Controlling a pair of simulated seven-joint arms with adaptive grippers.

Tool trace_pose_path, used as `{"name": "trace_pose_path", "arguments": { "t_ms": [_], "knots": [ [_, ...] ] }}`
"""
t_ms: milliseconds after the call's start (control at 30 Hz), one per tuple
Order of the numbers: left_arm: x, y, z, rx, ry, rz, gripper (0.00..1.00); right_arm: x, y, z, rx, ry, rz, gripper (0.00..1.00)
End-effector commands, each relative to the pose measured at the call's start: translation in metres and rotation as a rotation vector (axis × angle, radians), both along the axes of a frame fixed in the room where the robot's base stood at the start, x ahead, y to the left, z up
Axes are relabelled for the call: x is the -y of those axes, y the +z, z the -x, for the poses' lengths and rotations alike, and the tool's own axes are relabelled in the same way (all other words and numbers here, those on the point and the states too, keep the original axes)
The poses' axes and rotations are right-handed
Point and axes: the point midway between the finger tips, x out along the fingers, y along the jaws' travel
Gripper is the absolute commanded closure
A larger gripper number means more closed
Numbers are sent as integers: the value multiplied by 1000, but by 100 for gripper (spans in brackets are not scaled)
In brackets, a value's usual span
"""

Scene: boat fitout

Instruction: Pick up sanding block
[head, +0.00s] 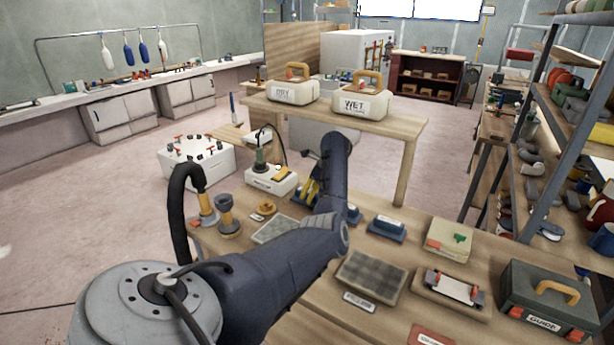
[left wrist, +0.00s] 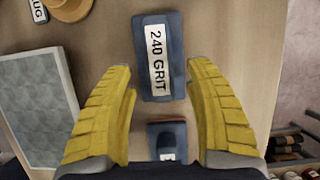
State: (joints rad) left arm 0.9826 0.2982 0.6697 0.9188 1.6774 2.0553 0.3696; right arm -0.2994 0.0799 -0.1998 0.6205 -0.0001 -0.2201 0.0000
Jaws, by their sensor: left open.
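A blue sanding block (left wrist: 172,55) with a white "240 GRIT" label lies on the wooden bench in the left wrist view, at and beyond my fingertips. A second, smaller-looking blue block (left wrist: 167,140) with a white label lies lower, between the yellow fingers. My left gripper (left wrist: 163,75) is open and empty, its fingers spread on either side. In the head view my left gripper (head: 309,190) is partly hidden by my arm. There a blue block (head: 352,214) shows partly behind the arm, and another labelled blue block (head: 386,229) lies to its right. My right gripper is not in view.
A grey mesh-topped panel (head: 371,280) lies on the bench, with a tray holding a white sheet (head: 452,287) and a green toolbox (head: 548,298) to its right. A sander on a white base (head: 271,181) stands left of the gripper. DRY and WET cases (head: 361,100) sit on a table behind.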

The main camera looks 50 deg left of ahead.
Motion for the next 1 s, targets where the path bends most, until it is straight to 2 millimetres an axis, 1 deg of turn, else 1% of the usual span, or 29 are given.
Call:
{"name": "trace_pose_path", "arguments": {
  "t_ms": [33, 133, 200, 300, 567, 600, 1000],
  "knots": [
    [-7, 0, 2, -1, 0, 0, 46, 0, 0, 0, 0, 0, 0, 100],
    [-17, 0, 5, 0, 0, 0, 46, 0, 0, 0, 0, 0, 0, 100],
    [-17, -7, 6, -2, 0, 2, 46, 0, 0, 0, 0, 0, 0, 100],
    [-19, -10, 6, 0, -1, 0, 46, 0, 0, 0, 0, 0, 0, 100],
    [-19, -11, 6, 1, 0, 0, 46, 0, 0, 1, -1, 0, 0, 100],
    [-19, -11, 6, 1, -1, 0, 47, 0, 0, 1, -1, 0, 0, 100],
    [-19, -11, 6, 1, 0, 1, 94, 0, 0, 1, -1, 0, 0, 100]
  ]
}}
